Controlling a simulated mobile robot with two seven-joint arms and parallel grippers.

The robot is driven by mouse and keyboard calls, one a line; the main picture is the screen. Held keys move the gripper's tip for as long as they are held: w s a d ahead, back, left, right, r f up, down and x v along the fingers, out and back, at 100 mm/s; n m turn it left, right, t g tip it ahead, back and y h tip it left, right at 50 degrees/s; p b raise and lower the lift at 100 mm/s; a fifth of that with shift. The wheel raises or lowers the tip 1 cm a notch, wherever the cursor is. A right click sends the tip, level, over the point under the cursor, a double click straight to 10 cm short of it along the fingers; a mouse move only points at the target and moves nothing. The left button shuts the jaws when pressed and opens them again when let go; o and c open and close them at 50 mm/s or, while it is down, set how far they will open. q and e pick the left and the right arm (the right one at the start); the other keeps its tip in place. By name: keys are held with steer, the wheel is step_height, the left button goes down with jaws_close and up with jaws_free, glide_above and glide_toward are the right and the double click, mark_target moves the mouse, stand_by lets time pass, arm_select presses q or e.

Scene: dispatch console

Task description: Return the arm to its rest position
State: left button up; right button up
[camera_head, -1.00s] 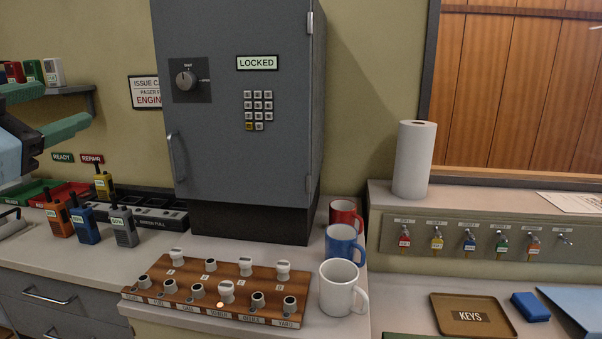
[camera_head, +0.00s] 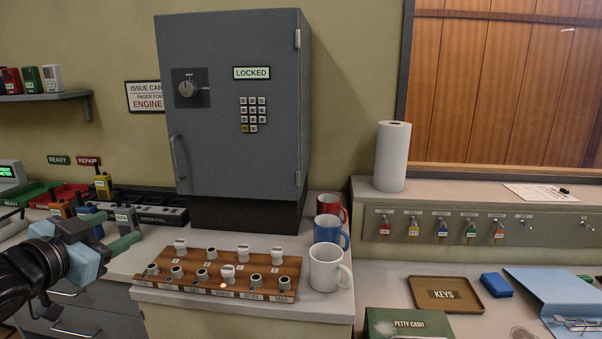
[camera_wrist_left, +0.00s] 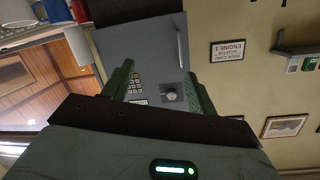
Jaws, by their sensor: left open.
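My left gripper (camera_head: 112,231) is at the lower left in the head view, in front of the counter with the radios. Its green fingers are apart and nothing shows between them. In the left wrist view the two green fingers (camera_wrist_left: 160,92) also stand apart, with the grey safe (camera_wrist_left: 150,50) and its dial in the distance behind them. My right gripper is in neither view now.
The grey safe (camera_head: 235,110) stands shut with a LOCKED sign. A wooden plug board (camera_head: 215,288), a white mug (camera_head: 328,268), a blue mug (camera_head: 330,231) and a red mug (camera_head: 331,205) stand before it.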

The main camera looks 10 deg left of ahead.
arm_select(q)
steer(key=s+d+f+g+p, duration=0.1)
steer(key=s+d+f, duration=0.15)
steer(key=f, duration=0.75)
steer(key=s+d+f+n+g+h+p, duration=0.15)
steer(key=s+f, duration=0.25)
steer(key=f, duration=0.7)
steer(key=s+d+f+g, duration=0.2)
steer(key=s+d+f, duration=0.1)
steer(key=f, duration=0.7)
steer(key=s+d+f+g+p, duration=0.1)
steer(key=s+d+f, duration=0.6)
steer(key=s, duration=0.3)
steer(key=s+d+f+g+h, duration=0.1)
steer(key=s+d+f, duration=0.6)
steer(key=s, duration=0.4)
steer(key=shift+d+g+p, duration=0.35)
steer(key=shift+d, duration=0.35)
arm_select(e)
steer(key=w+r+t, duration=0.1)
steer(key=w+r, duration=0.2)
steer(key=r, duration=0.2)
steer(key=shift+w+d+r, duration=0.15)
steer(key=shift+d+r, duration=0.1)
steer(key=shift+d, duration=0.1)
